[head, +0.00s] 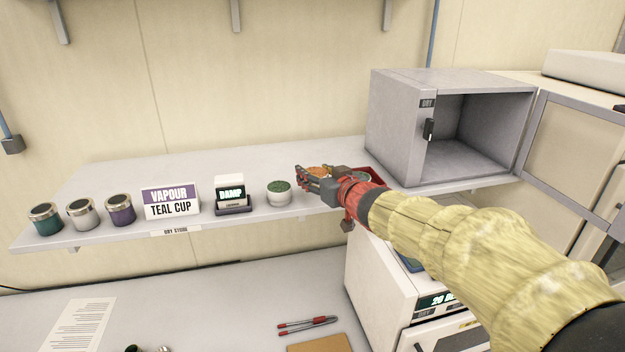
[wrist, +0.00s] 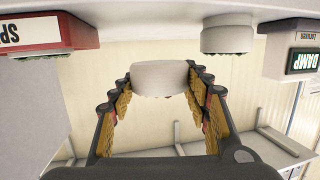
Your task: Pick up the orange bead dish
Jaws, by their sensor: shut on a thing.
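My gripper (head: 318,182) is over the shelf, in front of the red tray. Its fingers are closed on a white round dish (wrist: 160,78), which sits between the fingertips in the wrist view. In the head view orange beads (head: 321,171) show just past the fingers; most of the dish is hidden by my gripper. The wrist view is upside down, and the dish appears clear of the shelf surface there.
A green bead dish (head: 278,192) stands just left of my gripper. The DAMP sign (head: 230,195), TEAL CUP sign (head: 170,203) and several tins stand further left. A red tray (head: 377,176) and an open grey cabinet (head: 398,125) are to the right.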

